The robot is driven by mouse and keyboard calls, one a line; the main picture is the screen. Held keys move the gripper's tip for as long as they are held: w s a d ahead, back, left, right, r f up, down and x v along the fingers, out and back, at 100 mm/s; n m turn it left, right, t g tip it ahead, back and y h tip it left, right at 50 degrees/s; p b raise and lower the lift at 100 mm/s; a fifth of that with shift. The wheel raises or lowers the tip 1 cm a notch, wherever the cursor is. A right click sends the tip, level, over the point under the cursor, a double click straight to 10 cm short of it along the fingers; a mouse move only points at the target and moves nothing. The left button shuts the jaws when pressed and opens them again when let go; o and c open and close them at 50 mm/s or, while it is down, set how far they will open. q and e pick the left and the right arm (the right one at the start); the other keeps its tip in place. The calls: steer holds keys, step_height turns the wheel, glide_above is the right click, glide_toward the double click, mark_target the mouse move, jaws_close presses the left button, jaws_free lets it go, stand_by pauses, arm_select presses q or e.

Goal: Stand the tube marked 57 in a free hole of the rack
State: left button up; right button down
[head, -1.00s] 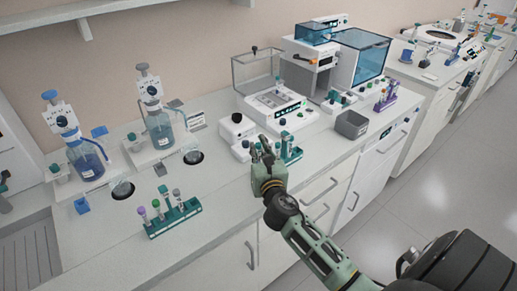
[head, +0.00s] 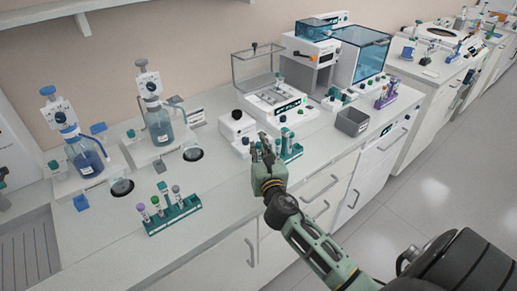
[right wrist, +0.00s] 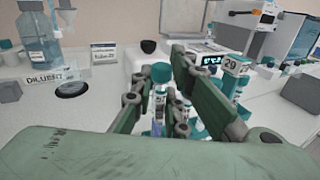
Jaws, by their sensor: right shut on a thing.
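My right gripper (head: 264,147) is at the bench's front half, at the left end of a teal rack (head: 293,155) with tubes in it. A second teal rack (head: 175,220) at the front left holds several tubes with purple, green and grey caps. My left gripper is not in view.
Two bottles of blue liquid (head: 86,155) (head: 160,128) stand at the left. A white device with a clear lid (head: 279,104) is behind the gripper. A grey bin (head: 352,123) stands to the right. Bench between the two racks is clear.

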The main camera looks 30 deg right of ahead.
steer(key=shift+f, duration=0.3)
steer(key=shift+f+b, duration=0.4)
steer(key=shift+b, duration=0.1)
steer(key=c, duration=1.6)
jaws_free()
steer(key=shift+c, duration=0.2)
steer(key=v, duration=1.2)
steer(key=shift+a, duration=0.1)
steer(key=shift+c, duration=0.4)
